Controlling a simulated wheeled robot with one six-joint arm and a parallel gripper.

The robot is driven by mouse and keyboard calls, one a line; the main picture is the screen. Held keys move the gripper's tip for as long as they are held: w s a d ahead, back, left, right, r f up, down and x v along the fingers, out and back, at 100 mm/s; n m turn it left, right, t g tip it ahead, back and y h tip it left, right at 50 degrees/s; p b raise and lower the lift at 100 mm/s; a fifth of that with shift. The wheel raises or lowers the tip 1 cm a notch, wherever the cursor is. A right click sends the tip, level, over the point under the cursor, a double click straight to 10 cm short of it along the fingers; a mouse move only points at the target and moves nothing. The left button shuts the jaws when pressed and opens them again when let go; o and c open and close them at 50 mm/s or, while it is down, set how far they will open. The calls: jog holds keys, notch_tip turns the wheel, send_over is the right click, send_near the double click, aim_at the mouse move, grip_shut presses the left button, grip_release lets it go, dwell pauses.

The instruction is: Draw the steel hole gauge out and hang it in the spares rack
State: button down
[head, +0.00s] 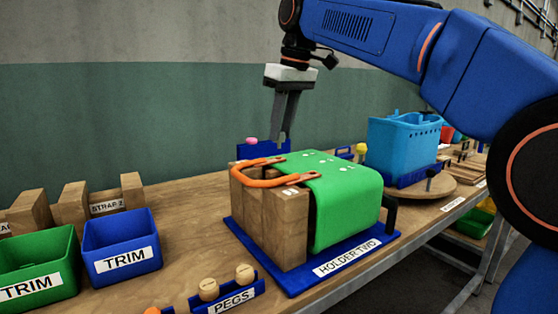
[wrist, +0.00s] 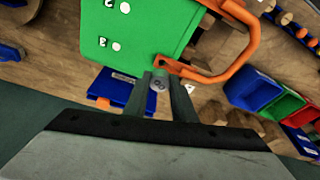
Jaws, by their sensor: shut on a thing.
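My gripper (head: 284,130) points down above the far side of the holder marked HOLDER TWO (head: 345,258). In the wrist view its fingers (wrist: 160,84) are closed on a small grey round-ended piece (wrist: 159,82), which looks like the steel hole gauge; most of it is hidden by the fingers. A green strap (head: 345,190) with numbered white-looking holes lies over the wooden block (head: 290,235), and the held piece is just beyond its edge. An orange handle (head: 236,190) curves over the block's left end. I cannot tell which thing is the spares rack.
A low blue stand (head: 262,149) with a pink-topped piece is behind the block. A light-blue bin (head: 400,145) stands to the right. TRIM bins (head: 122,242), the PEGS rack (head: 232,298) and wooden STRAP blocks (head: 75,205) are at left.

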jog(key=shift+r, duration=1.25)
jog(key=shift+a, duration=0.1)
